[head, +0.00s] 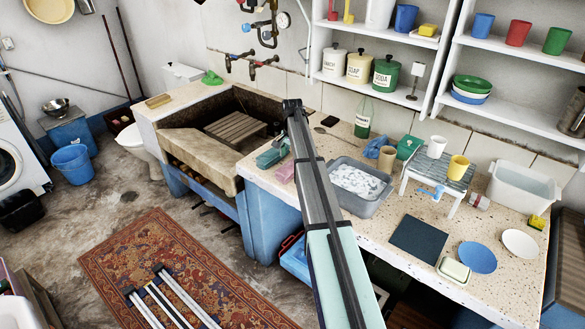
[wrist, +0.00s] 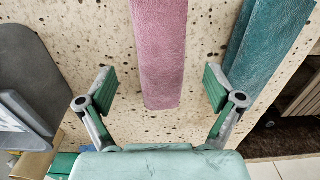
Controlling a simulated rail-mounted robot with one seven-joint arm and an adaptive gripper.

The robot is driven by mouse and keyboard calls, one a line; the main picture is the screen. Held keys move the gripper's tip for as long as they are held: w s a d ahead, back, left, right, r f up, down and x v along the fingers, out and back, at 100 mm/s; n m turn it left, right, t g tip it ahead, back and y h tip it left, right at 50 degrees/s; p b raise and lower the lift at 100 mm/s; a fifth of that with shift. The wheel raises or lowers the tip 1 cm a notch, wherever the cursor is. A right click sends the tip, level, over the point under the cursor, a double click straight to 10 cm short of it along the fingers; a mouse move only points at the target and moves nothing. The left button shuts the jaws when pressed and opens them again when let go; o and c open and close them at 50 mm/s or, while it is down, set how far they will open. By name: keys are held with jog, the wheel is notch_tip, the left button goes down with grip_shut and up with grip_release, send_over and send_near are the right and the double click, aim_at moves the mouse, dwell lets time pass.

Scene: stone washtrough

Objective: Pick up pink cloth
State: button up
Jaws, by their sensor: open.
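The pink cloth (head: 284,173) lies on the speckled counter near its left front corner, just left of my arm in the head view. In the wrist view the pink cloth (wrist: 160,50) is a long folded strip running from the top edge to mid-picture. My gripper (wrist: 160,88) is open, one green-padded finger on each side of the strip's near end, with gaps on both sides. The fingers do not touch it; their height above the counter is hard to tell. In the head view my gripper cannot be made out behind my arm.
A teal cloth (head: 272,154) lies beside the pink one; in the wrist view this teal cloth (wrist: 268,40) is close to the right finger. A grey basin of suds (head: 357,186) stands right of my arm. The stone trough (head: 200,150) is to the left.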

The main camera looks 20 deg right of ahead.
aim_at(292, 163)
notch_tip(292, 163, down, 5)
jog(key=shift+w+d+r+p, duration=0.1)
jog(key=shift+w+p, duration=0.05)
jog(key=shift+p, duration=0.8)
jog(key=c, duration=1.4)
